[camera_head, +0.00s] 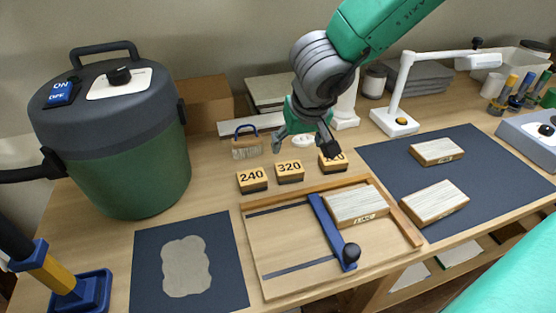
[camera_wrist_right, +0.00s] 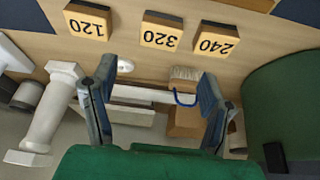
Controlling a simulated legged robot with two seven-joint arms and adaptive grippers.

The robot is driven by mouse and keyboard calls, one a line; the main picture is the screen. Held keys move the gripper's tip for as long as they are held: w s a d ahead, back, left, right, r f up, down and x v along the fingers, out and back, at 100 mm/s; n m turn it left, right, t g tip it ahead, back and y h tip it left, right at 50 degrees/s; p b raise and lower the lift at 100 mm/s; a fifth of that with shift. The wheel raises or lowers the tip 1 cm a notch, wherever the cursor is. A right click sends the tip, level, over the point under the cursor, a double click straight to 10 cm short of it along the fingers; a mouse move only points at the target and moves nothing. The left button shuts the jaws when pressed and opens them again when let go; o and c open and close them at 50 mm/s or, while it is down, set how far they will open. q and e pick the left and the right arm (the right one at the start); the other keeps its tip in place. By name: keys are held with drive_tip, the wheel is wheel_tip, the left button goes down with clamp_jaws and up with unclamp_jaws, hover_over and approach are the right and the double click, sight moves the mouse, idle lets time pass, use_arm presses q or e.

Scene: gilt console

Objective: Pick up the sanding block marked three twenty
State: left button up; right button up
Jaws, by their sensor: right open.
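The sanding block marked 320 (camera_head: 289,173) lies on the wooden bench between the block marked 240 (camera_head: 252,181) and a third block (camera_head: 332,163). In the right wrist view the 320 block (camera_wrist_right: 161,32) is again the middle one, between the block marked 120 (camera_wrist_right: 88,22) and the 240 block (camera_wrist_right: 215,41). My right gripper (camera_head: 306,146) is open and empty, behind and above the row. One finger partly covers the 120 block's number in the head view. In the right wrist view the fingers (camera_wrist_right: 156,78) are wide apart, and the 320 block lies beyond their tips.
A brush (camera_head: 246,148) stands just behind the blocks. A wooden tray with a blue bar (camera_head: 334,230) lies in front. A green vacuum (camera_head: 130,165) is at left; a dark mat (camera_head: 400,165) with wood pieces is at right. A white lamp (camera_head: 396,118) stands behind.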

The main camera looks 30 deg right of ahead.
sight(290, 167)
drive_tip(key=b+x, duration=0.5)
drive_tip(key=x, duration=0.9)
drive_tip(key=c, duration=1)
